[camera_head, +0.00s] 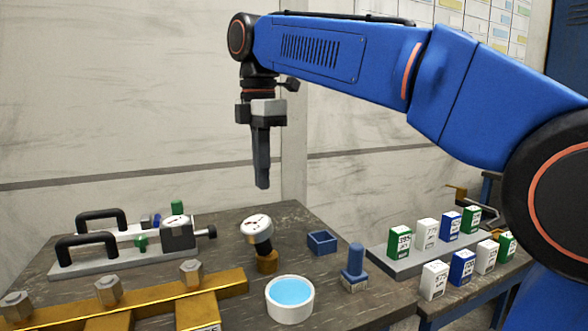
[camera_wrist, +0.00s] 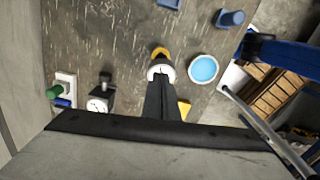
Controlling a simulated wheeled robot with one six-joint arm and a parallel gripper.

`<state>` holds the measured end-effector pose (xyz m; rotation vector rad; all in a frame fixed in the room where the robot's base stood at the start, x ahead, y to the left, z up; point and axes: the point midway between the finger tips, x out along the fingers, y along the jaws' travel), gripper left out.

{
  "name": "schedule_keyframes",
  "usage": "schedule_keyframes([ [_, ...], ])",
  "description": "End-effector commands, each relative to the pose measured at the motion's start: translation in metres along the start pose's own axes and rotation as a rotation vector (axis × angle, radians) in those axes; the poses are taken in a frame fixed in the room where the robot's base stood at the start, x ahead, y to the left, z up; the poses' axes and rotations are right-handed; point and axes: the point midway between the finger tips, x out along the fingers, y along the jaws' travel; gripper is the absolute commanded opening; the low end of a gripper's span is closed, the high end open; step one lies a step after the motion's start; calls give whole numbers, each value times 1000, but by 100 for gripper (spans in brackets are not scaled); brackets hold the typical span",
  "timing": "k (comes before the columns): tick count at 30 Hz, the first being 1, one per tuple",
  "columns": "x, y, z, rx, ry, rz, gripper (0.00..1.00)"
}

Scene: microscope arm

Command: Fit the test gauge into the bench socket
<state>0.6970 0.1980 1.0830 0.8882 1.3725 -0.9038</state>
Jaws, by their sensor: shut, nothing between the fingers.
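A round white-faced gauge (camera_head: 256,228) with a dark neck stands tilted on the bench, its neck meeting a brass fitting (camera_head: 267,262). I cannot tell whether the fitting is part of the gauge or the socket. In the wrist view the gauge (camera_wrist: 161,71) shows beyond my fingertips, with the brass fitting (camera_wrist: 160,53) behind it. My gripper (camera_head: 262,186) is shut and empty, pointing down, above the gauge and apart from it. It also shows in the wrist view (camera_wrist: 162,86), where the fingers partly cover the gauge. A second white dial (camera_head: 175,222) sits on a clamped fixture at left.
A white cup (camera_head: 290,299) of blue liquid stands in front of the gauge. A blue open box (camera_head: 321,242) and blue peg (camera_head: 355,263) are to its right. A brass bar (camera_head: 140,298) with hex nuts lies front left. Several small cartons (camera_head: 435,281) stand at right.

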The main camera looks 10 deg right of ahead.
Motion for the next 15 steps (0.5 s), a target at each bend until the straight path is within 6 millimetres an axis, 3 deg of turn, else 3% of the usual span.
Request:
schedule_keyframes([
  [5, 5, 0, -3, -6, 12, 4, 0],
  [15, 40, 0, -3, -5, 10, 4, 0],
])
